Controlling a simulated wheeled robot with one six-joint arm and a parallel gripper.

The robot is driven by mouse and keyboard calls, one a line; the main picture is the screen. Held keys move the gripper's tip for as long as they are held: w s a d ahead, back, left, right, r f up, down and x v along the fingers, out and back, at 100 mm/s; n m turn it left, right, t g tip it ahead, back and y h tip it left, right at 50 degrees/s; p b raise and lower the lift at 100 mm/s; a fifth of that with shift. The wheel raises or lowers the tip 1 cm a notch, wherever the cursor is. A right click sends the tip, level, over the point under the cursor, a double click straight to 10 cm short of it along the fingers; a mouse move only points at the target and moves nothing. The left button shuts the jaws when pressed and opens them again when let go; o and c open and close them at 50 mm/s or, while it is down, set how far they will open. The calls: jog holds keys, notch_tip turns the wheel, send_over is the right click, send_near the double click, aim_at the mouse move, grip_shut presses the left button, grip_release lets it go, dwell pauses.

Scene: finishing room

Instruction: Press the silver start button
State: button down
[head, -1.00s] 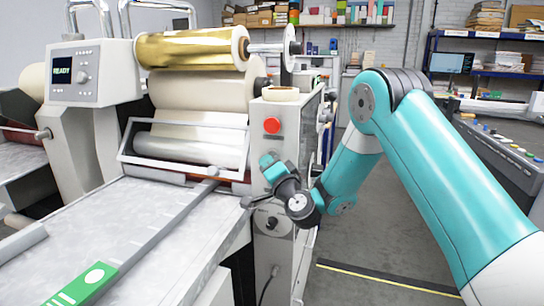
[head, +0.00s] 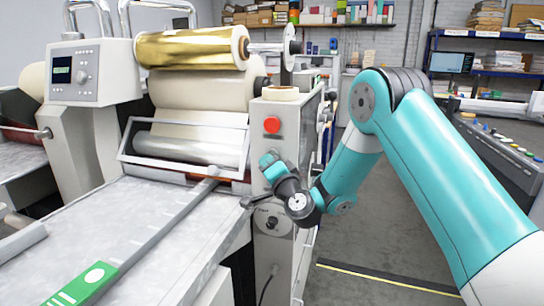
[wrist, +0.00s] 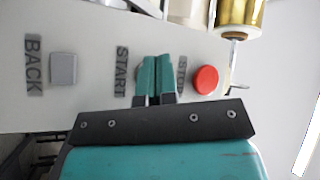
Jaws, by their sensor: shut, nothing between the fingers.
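My gripper (wrist: 155,75) is shut and empty, its teal fingertips over the pale control panel just right of the START label (wrist: 121,70) in the wrist view. No silver start button shows beside that label; the fingers cover that spot. I cannot see whether the tips touch the panel. In the head view my gripper (head: 268,163) is at the machine's side panel, below the red button (head: 271,125). The red button also shows right of the fingers in the wrist view (wrist: 205,79).
A grey square button (wrist: 64,69) sits beside the BACK label at left. The STOP label (wrist: 182,75) is close right of the fingers. The machine's display box (head: 95,72), gold foil roll (head: 190,48) and feed table (head: 120,225) stand left. Floor right of the machine is open.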

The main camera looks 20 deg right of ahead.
dwell(0.7)
jog(key=shift+w+d, duration=0.25)
jog(key=shift+w, duration=0.1)
